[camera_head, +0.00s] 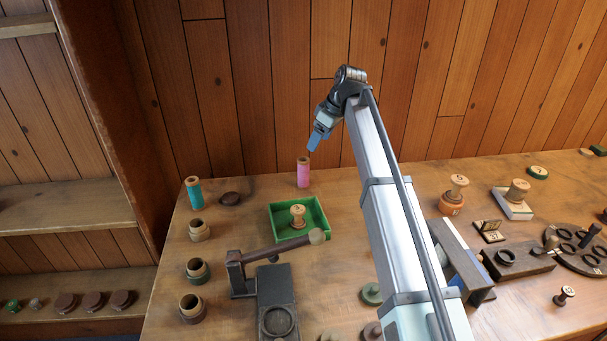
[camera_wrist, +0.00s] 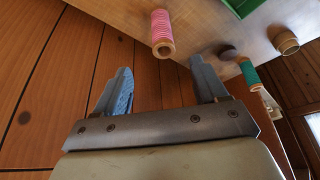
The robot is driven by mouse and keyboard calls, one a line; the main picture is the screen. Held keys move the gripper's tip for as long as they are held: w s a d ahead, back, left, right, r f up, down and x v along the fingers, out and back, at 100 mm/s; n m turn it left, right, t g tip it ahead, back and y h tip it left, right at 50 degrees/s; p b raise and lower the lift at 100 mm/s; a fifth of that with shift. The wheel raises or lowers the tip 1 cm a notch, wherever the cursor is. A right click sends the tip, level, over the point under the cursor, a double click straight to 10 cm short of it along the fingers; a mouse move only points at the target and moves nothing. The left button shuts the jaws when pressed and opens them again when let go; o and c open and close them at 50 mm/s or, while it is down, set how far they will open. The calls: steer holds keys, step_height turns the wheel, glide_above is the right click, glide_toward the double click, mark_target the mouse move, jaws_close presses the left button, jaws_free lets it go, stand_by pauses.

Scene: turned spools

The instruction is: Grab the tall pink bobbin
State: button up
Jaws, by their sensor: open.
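The tall pink bobbin (camera_head: 303,173) stands upright near the back edge of the table, just behind the green tray. It has a pale wooden rim on top. My gripper (camera_head: 314,141) is above it and slightly to its right in the head view, apart from it. In the wrist view the pink bobbin (camera_wrist: 161,32) shows beyond the fingers, between them across the picture. My gripper (camera_wrist: 162,85) has its two blue-grey fingers wide apart with nothing between them.
A green tray (camera_head: 325,228) holding a wooden spool (camera_head: 297,215) sits in front of the bobbin. A teal bobbin (camera_head: 194,192) and a dark disc (camera_head: 230,199) stand to the left. A wooden wall (camera_head: 240,100) rises close behind the table. A dark lever press (camera_head: 238,273) is nearer the front.

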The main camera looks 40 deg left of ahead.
mark_target(301, 166)
steer(key=x, duration=0.8)
steer(key=shift+s+a+f, duration=0.15)
steer(key=shift+s+a, duration=0.2)
steer(key=shift+a+x, duration=0.2)
steer(key=shift+x, duration=2.55)
steer(key=shift+w, duration=0.1)
steer(key=c, duration=1.1)
